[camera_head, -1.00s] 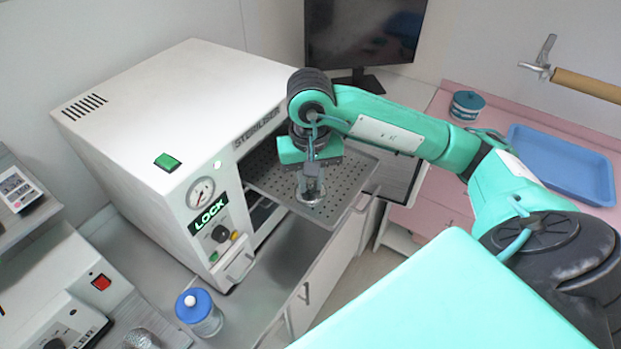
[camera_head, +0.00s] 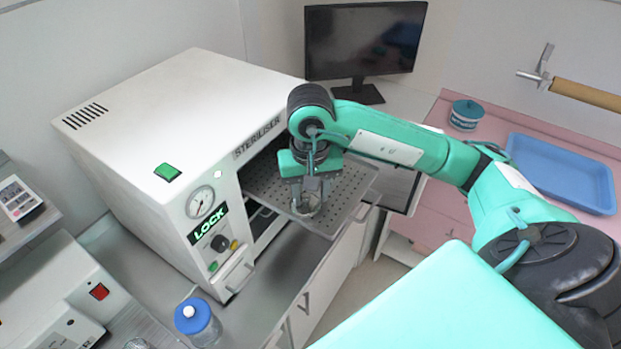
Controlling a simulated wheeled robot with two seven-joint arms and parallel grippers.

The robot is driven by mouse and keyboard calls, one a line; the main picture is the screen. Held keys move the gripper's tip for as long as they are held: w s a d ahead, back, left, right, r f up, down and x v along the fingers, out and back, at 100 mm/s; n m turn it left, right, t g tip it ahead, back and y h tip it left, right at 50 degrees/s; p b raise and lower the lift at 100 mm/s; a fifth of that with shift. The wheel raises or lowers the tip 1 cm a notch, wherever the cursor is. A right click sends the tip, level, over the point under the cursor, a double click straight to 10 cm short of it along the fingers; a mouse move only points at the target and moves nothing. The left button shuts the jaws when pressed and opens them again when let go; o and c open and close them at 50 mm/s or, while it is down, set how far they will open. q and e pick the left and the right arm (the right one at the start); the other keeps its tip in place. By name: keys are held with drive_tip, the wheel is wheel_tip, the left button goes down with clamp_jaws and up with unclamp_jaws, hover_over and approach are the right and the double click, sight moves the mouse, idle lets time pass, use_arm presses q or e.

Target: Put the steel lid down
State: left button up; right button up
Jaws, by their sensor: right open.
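The steel lid (camera_head: 314,206) is a small shiny round piece on the perforated steel tray (camera_head: 262,190), which sticks out of the steriliser's open front. My right gripper (camera_head: 308,203) points down over the tray with its fingers apart around the lid. The fingers hide part of the lid, and I cannot tell whether they touch it. My left gripper is not in view.
The white steriliser (camera_head: 185,105) stands left of the tray. A blue-capped jar (camera_head: 198,322) is at the front. A monitor (camera_head: 364,42) stands behind. A blue tray (camera_head: 562,172) and a blue-green tin (camera_head: 465,114) sit on the pink counter at right.

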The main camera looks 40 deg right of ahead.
sight(310, 197)
drive_tip(key=shift+r+b, duration=0.65)
drive_tip(key=shift+r, duration=2.1)
wheel_tip(310, 197, up, 7)
drive_tip(key=shift+f+b, duration=0.15)
drive_tip(key=shift+b, duration=0.3)
